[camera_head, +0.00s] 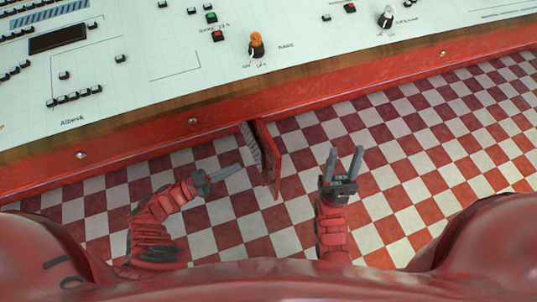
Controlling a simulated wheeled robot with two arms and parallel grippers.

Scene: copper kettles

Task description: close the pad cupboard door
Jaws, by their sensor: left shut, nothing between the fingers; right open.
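The red pad cupboard door (268,157) stands open below the counter, swung out edge-on from the red front panel. A grey ribbed strip (250,143) shows just left of it. My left gripper (238,168) is shut and empty, with its fingers pointing right toward the door, a little to the left of it. My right gripper (345,158) is open and empty, with its fingers pointing up, to the right of the door and apart from it. The inside of the cupboard is mostly hidden.
A white control counter (180,75) with a wooden edge runs across the back above the red front panel (350,95). On it are an orange-topped knob (256,44), a white-topped knob (387,17) and several buttons. The checkered floor (430,150) is clear at the right.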

